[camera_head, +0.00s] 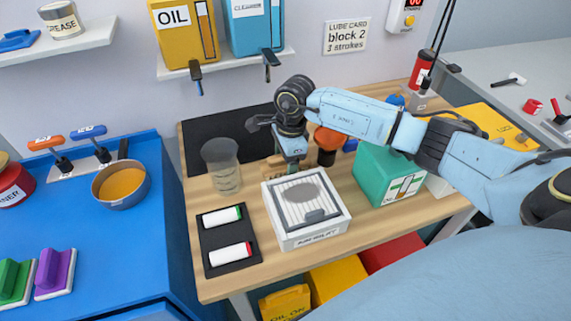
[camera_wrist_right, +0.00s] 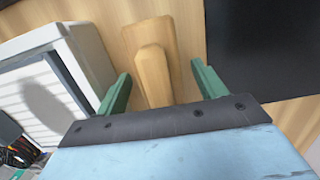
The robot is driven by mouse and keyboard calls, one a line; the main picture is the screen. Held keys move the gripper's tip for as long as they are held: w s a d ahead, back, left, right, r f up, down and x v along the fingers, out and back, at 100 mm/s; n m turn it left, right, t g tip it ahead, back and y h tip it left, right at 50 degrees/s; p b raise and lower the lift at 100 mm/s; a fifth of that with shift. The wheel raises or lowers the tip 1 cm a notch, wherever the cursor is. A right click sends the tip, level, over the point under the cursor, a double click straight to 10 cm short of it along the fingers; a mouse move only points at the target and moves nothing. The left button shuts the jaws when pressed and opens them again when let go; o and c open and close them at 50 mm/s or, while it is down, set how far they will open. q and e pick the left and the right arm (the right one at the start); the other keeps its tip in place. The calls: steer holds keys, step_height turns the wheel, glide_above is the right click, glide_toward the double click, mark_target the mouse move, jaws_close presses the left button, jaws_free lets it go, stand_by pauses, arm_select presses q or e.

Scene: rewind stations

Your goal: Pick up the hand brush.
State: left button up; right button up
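The hand brush, a tan wooden piece with a raised rounded handle, lies on the wooden bench. In the right wrist view the brush (camera_wrist_right: 153,72) sits between the two green fingers of my right gripper (camera_wrist_right: 160,88). The fingers are open, with a gap showing on each side of the handle. In the head view my right gripper (camera_head: 292,163) points down behind the white box and hides most of the brush. The brush's bristles are not visible. My left gripper is not in view.
The white box (camera_head: 313,238) stands close in front of the gripper. A clear beaker (camera_head: 222,168) is to the left, and a black panel (camera_head: 218,135) lies behind. A green box (camera_head: 382,178) and an orange-topped item (camera_head: 327,140) are to the right.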

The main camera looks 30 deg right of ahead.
steer(key=c, duration=1)
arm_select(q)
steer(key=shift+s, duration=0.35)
arm_select(e)
steer(key=shift+c, duration=0.2)
steer(key=shift+r, duration=0.15)
steer(key=shift+r, duration=0.25)
step_height(320, 180, up, 12)
steer(key=shift+f, duration=0.1)
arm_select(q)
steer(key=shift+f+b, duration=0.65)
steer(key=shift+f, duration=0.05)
arm_select(e)
steer(key=s+a, duration=0.1)
steer(key=s, duration=0.4)
steer(key=s+a, duration=0.1)
steer(key=s, duration=0.5)
steer(key=s+a, duration=0.2)
steer(key=s, duration=0.4)
steer(key=shift+s+a+f, duration=0.1)
steer(key=shift+s+f, duration=0.15)
